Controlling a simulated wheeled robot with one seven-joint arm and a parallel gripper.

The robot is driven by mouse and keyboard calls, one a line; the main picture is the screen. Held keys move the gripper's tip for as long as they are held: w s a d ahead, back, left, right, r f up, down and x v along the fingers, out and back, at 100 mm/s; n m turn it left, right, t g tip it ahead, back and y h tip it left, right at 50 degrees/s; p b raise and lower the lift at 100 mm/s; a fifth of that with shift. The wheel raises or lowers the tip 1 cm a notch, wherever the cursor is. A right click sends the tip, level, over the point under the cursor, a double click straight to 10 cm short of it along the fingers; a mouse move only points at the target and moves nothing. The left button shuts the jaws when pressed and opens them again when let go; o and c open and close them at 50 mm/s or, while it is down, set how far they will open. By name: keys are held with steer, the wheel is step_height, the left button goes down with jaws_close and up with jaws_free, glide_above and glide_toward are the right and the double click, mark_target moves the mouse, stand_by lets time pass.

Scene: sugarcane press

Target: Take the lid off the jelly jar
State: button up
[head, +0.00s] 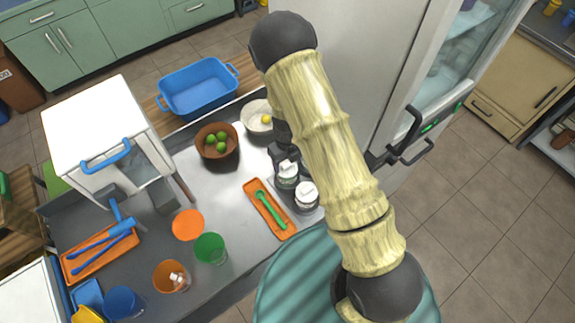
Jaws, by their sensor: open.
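Two small jars with white tops stand close together on the grey counter beside my arm. One jar (287,180) is directly below my gripper, and the other jar (306,198) is nearer the front. Their labels are too small to read, so I cannot tell which is the jelly jar. Both tops look to be on. My gripper (287,162) is open, pointing down at the top of the farther jar. My arm partly covers it, and I cannot tell whether the fingers touch the lid.
An orange tray (284,232) with a green spoon (268,207) lies left of the jars. A brown bowl of limes (204,153) and a white bowl (250,125) stand behind. Orange and green cups (210,250) stand front left. A fridge (375,60) stands right of the counter.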

mark_target(287, 164)
steer(key=shift+f, duration=0.3)
steer(key=c, duration=1)
steer(key=shift+c, duration=0.2)
step_height(287, 164, up, 10)
steer(key=b, duration=0.1)
steer(key=shift+b, duration=0.3)
